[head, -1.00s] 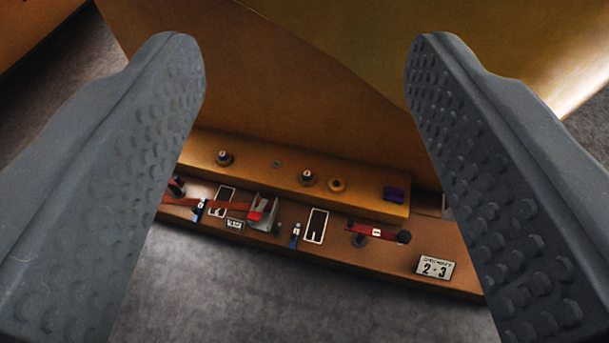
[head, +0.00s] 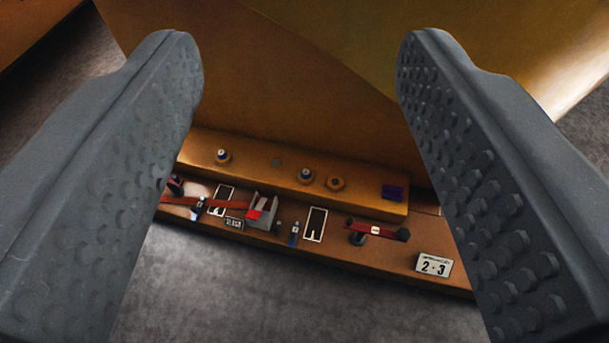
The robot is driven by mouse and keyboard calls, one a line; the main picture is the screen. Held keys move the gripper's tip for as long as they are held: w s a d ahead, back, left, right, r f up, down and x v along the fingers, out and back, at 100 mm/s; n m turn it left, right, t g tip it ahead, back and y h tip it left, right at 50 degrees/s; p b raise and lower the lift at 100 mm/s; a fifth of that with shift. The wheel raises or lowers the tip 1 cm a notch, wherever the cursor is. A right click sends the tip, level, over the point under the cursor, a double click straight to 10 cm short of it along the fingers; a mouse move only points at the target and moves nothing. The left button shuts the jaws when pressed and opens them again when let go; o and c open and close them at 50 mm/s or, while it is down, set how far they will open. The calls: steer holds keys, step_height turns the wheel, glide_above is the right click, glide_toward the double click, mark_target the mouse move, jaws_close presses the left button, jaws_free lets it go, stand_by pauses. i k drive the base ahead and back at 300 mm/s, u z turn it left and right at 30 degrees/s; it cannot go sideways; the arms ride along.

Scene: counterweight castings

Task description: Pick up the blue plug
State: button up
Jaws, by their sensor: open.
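My gripper (head: 302,48) is open and empty, its two grey studded fingers spread wide at the left and right. Beyond and between them is an orange stepped panel. On its upper ledge (head: 250,160) sit two small round knobs with dark bodies and bluish-white tops, a left one (head: 222,156) and a middle one (head: 306,175). On the lower step, small blue-marked pieces stand at the middle (head: 294,233) and left (head: 199,207). I cannot tell which of these is the blue plug. No finger touches them.
The lower step also bears a red bar on a grey bracket (head: 264,210), a red lever (head: 375,230), dark framed slots (head: 315,224) and a "2 - 3" label (head: 434,265). Grey floor (head: 270,300) lies in front.

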mark_target(306, 174)
steer(key=z, duration=1.95)
steer(key=k, duration=1.7)
steer(key=u, duration=1.5)
steer(key=i, duration=1)
steer(key=z, duration=0.05)
